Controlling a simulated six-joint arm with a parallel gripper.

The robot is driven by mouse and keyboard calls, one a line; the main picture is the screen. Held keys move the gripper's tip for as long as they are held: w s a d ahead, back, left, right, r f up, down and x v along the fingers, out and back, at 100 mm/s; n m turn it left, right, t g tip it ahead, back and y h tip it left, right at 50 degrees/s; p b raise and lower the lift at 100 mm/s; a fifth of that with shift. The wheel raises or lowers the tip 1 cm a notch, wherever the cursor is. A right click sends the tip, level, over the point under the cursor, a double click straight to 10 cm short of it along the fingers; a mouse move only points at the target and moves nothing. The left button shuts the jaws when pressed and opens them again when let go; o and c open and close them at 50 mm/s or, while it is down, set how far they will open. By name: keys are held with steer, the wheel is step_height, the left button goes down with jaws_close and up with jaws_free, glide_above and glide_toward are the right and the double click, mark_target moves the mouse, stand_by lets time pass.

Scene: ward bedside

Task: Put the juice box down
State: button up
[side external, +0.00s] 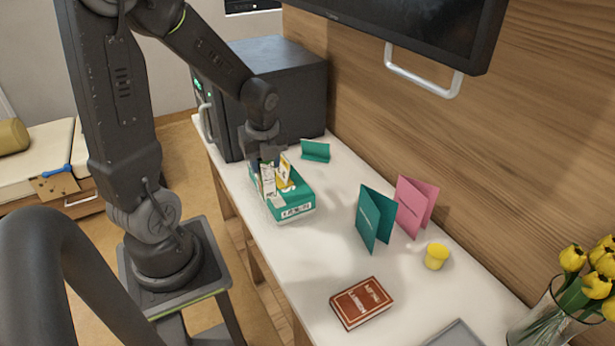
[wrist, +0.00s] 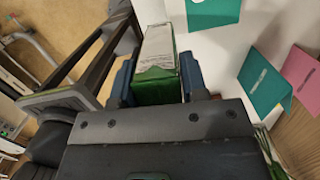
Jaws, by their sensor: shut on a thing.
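My gripper (side external: 267,160) points down over the table, above and beside a teal box (side external: 296,208) with white print. It is shut on the juice box (side external: 268,182), a small carton with a white side. In the wrist view the juice box (wrist: 158,48) shows a white printed side and a green end between the two blue-grey fingers of my gripper (wrist: 158,72). In the side view the carton overlaps the teal box, and I cannot tell whether its bottom touches anything.
On the white table (side external: 262,225) stand a dark cabinet (side external: 280,85), a small teal card (side external: 315,151), a larger teal card (side external: 375,218), a pink card (side external: 417,205), a yellow cup (side external: 436,256) and a brown book (side external: 361,303). A vase of yellow tulips (side external: 555,315) stands at the right.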

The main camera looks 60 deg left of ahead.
step_height(320, 180, up, 6)
steer(key=shift+a+f, duration=0.1)
steer(key=shift+f, duration=0.15)
steer(key=w+a+m, duration=0.2)
steer(key=w+a, duration=0.2)
steer(key=w, duration=0.7)
steer(key=w+a+m, duration=0.1)
steer(key=w+a, duration=0.3)
steer(key=w, duration=0.6)
steer(key=shift+t, duration=0.3)
steer(key=shift+w+d+f, duration=1.3)
steer(key=shift+w+f, duration=0.2)
steer(key=shift+f, duration=1.25)
steer(key=shift+w+d+f, duration=1.3)
steer(key=shift+w+f, duration=0.2)
steer(key=shift+f, duration=1.2)
steer(key=shift+w+d+f, duration=1.3)
steer(key=shift+w+f, duration=0.2)
steer(key=shift+f, duration=1.25)
steer(key=shift+f, duration=0.1)
